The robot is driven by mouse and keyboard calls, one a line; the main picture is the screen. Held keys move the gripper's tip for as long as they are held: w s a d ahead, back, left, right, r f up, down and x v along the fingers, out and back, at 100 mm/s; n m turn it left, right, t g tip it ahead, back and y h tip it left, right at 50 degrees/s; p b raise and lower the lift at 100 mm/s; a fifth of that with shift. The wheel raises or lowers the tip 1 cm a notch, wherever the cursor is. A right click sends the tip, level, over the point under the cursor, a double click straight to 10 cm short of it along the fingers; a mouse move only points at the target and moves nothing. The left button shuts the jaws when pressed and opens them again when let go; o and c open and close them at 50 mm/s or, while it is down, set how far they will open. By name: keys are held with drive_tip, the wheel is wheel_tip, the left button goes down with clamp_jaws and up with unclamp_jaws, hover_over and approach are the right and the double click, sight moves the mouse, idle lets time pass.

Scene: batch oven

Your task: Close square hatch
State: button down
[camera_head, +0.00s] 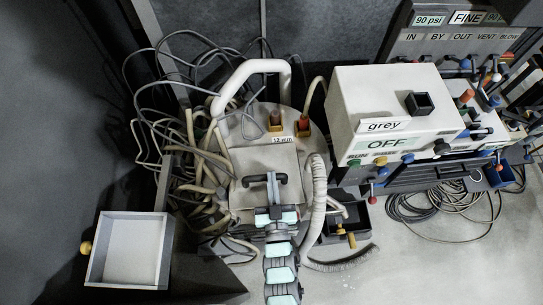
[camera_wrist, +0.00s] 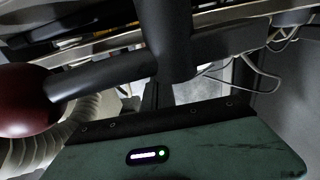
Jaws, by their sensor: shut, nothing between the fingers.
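My gripper (camera_head: 265,180) is shut and empty, over the panel's lower part. I cannot tell whether it touches the panel. A dark red ball (camera_wrist: 22,100) on a dark rod is at the left. The hatch is not clear in that view.
Loose cables (camera_head: 165,130) crowd the machine's left side, and a ribbed hose (camera_head: 318,195) runs at its right. An open square bin (camera_head: 162,250) with a yellow knob is at the lower left.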

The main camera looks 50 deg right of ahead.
drive_tip(key=shift+s+a+f+b, duration=0.1)
drive_tip(key=shift+f+b, duration=0.15)
drive_tip(key=shift+f, duration=0.15)
drive_tip(key=shift+s+a+f+b, duration=0.1)
drive_tip(key=shift+f+b, duration=0.15)
drive_tip(key=shift+f, duration=0.15)
drive_tip(key=shift+r, duration=0.1)
drive_tip(key=r, duration=0.1)
drive_tip(key=r+p, duration=0.1)
drive_tip(key=r, duration=0.1)
drive_tip(key=r+p, duration=0.1)
drive_tip(key=shift+w+d+r, duration=0.15)
drive_tip(key=shift+w+d, duration=0.05)
drive_tip(key=shift+w, duration=0.1)
drive_tip(key=p+v, duration=0.2)
drive_tip(key=v, duration=0.7)
drive_tip(key=shift+s+a+f, duration=0.15)
drive_tip(key=shift+s+f, duration=0.05)
drive_tip(key=shift+f, duration=0.15)
